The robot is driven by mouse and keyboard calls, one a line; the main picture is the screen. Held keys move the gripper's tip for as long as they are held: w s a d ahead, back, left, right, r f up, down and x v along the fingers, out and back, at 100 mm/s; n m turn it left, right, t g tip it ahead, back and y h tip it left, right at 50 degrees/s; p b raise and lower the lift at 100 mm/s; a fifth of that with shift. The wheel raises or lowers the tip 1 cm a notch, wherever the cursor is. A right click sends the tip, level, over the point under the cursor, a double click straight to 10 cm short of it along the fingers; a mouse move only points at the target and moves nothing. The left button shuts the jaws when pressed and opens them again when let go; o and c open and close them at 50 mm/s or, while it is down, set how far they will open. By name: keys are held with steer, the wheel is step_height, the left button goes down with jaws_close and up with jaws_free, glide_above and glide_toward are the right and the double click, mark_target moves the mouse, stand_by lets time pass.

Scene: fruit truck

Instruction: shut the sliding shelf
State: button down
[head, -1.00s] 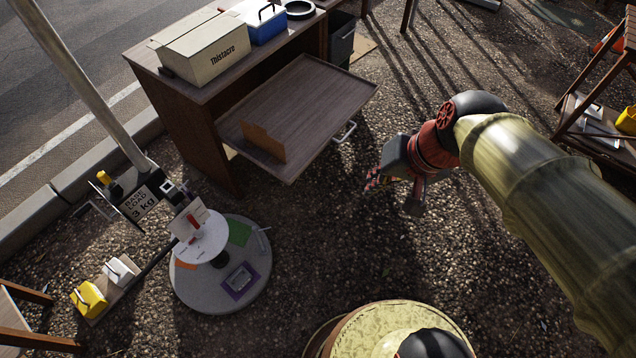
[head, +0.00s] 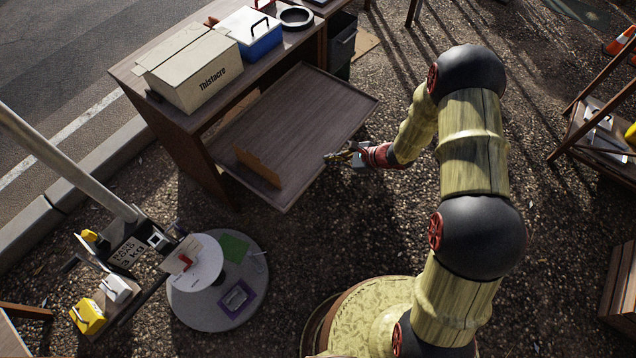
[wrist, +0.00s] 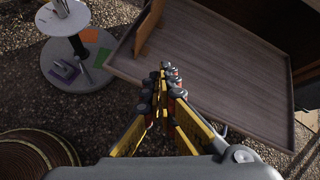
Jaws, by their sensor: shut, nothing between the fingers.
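The sliding shelf (head: 290,125) is a brown wooden tray with a low rim, pulled out from under the top of a wooden desk (head: 190,135). A small upright brown board (head: 258,167) stands on it near its left end. My gripper (head: 330,157) is shut and empty at the shelf's front edge, pointing at it. In the wrist view, the shut fingertips (wrist: 168,72) overlap the front rim of the shelf (wrist: 230,85). I cannot tell whether they touch it. The shelf's handle is mostly hidden behind my gripper in both views.
A cardboard box (head: 190,72) and a blue-and-white cooler (head: 252,35) stand on the desk top. A round grey base (head: 215,300) with a small white table stands at the left front. A wooden rack (head: 600,125) stands at the far right. Gravel between is clear.

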steer(key=s+d+f+m+t+h+p, duration=0.1)
steer(key=s+d+f+m, duration=0.15)
steer(key=f, duration=0.55)
steer(key=s+d+f+m+h+p, duration=0.1)
steer(key=f+m, duration=0.3)
steer(key=f, duration=0.5)
steer(key=w+a+r+b+x, duration=0.1)
steer(key=r+b+x, duration=0.1)
steer(key=x, duration=1)
steer(key=shift+a+b, duration=0.35)
steer(key=shift+b, duration=0.2)
steer(key=shift+w+n, duration=0.2)
steer(key=shift+n, duration=0.05)
